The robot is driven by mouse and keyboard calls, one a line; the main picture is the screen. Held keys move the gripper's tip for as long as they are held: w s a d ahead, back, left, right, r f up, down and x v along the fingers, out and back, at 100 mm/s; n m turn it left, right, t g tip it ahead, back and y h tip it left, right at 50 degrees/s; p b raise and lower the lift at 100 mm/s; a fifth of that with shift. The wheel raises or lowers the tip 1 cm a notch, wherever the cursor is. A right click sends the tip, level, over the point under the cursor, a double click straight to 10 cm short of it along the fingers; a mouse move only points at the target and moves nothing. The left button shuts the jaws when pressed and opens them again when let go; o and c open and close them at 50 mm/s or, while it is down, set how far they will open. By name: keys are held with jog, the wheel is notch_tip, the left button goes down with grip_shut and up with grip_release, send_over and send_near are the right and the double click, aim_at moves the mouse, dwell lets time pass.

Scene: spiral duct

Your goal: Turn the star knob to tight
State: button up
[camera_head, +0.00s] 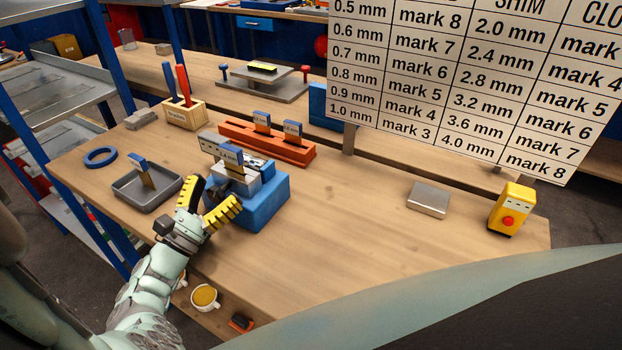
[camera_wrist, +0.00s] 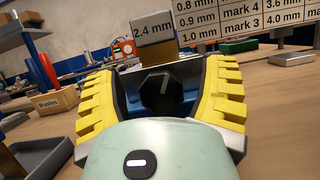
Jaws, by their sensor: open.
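The dark star knob (camera_wrist: 163,92) faces me in the middle of the wrist view, with a pale pointer line leaning slightly right of upright. My gripper (camera_wrist: 165,78) is open, with one yellow finger on each side of the knob. Gaps show between the knob and both fingers. In the head view my gripper (camera_head: 214,194) is at the near left side of the blue fixture (camera_head: 264,204), and the knob is hidden there.
A grey tray (camera_head: 146,200) with a tagged shim is left of my gripper. An orange rack (camera_head: 266,147) with tagged shims stands behind the fixture. A cup (camera_head: 205,297) is near the front edge. A chart board (camera_head: 470,80) stands behind.

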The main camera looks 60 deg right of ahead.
jog(key=shift+x, duration=0.8)
jog(key=shift+o, duration=0.2)
jog(key=shift+f, duration=0.1)
grip_shut()
